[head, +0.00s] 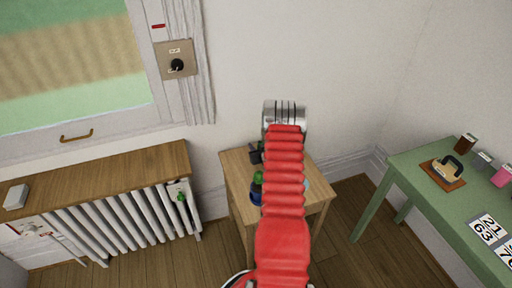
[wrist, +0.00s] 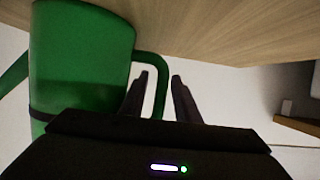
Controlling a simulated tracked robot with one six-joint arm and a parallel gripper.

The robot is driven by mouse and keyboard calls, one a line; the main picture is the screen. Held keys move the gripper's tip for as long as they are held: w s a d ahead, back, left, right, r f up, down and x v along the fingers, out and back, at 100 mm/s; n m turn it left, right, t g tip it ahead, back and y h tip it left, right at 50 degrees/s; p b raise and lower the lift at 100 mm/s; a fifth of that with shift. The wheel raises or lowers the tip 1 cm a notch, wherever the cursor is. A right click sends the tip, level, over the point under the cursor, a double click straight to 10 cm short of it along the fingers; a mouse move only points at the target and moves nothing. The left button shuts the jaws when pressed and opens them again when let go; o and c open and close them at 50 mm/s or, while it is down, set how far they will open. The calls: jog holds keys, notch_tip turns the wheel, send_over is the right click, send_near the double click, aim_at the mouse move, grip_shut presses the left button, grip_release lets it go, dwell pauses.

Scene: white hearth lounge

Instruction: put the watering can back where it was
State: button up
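The green watering can (wrist: 80,60) fills the left of the wrist view, close to my gripper, beside a pale wood surface (wrist: 225,25). Its looped handle (wrist: 162,85) comes down between my two dark fingers. In the head view my red arm hides most of the can and the gripper over the small wooden table (head: 238,165). A small green and dark blue item (head: 257,190) shows on that table left of my arm.
A radiator (head: 120,222) under a wooden shelf (head: 110,175) stands left, below a window. Wood floor shows between the tables.

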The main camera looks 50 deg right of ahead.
jog(key=shift+r, duration=0.1)
jog(key=shift+v, duration=3.8)
